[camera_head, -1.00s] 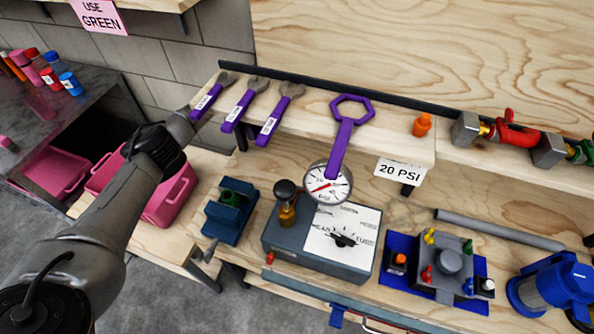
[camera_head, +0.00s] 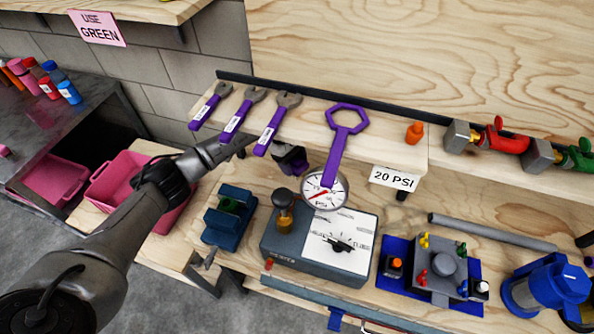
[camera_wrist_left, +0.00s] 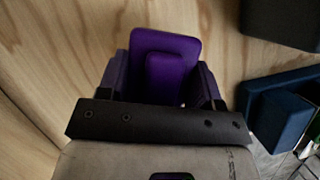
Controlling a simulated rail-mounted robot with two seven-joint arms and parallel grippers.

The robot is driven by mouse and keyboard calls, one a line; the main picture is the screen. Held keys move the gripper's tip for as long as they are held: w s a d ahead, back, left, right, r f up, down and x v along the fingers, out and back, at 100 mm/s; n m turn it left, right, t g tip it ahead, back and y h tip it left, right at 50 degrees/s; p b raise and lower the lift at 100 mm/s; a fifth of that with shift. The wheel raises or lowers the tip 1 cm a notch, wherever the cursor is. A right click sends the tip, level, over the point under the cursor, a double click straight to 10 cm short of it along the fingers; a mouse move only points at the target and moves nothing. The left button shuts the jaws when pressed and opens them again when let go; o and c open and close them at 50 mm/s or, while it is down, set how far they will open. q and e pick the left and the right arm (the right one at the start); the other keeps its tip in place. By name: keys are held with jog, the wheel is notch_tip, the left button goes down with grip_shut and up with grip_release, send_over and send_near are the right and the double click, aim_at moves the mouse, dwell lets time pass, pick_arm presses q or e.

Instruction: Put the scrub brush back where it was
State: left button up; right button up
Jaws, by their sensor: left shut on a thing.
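My left gripper (camera_head: 289,158) is shut on a purple block-like thing, which I take to be the scrub brush (camera_wrist_left: 165,52). In the left wrist view the brush sits between the two dark fingers, with a wooden surface behind it. In the head view the gripper is just below the front edge of the purple-wrench shelf, above the workbench and left of the pressure gauge (camera_head: 324,190). Most of the brush is hidden there, so its bristles cannot be made out. My right gripper is not in view.
Purple wrenches (camera_head: 278,122) lie on the shelf. Below stand a blue vise-like block (camera_head: 229,218) and the grey gauge box (camera_head: 292,246). A pink bin (camera_head: 128,180) is at the left. A blue tray (camera_head: 392,270) with fittings is at the right.

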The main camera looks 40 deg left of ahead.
pick_arm(q)
jog(key=shift+d, duration=0.6)
jog(key=shift+f, duration=1.75)
jog(key=shift+b, duration=0.35)
jog(key=shift+f, duration=0.2)
jog(key=o, duration=0.9)
jog(key=shift+r, duration=0.1)
